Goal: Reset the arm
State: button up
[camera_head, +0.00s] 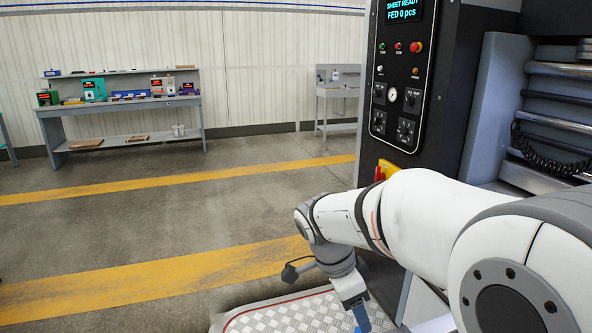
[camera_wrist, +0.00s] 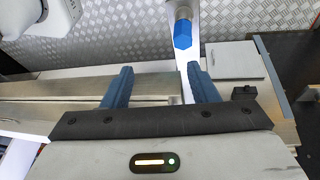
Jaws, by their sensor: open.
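My arm reaches from the lower right of the head view toward the middle, bent downward at the wrist. My gripper (camera_head: 362,318) is low in that view, partly cut off by the bottom edge, with a blue finger showing. In the wrist view my gripper (camera_wrist: 160,88) has its two blue fingers spread apart. Nothing is held between them. Beyond the fingers lies a long flat metal bar (camera_wrist: 60,88); I cannot tell whether the fingers touch it.
The printer slotter's control panel (camera_head: 402,75) stands right of centre, behind my arm. A checker-plate platform (camera_head: 285,315) is below. A blue-ended part (camera_wrist: 183,33) sits beyond the fingers. A workbench (camera_head: 125,107) stands far left; the floor between is clear.

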jog(key=s+d+r+n+t+y+p, duration=0.3)
jog(key=s+r+n+p, duration=0.4)
jog(key=s+n, duration=0.4)
jog(key=shift+s+n+y, duration=0.2)
jog(key=shift+n+y, duration=0.4)
jog(key=shift+n, duration=1.7)
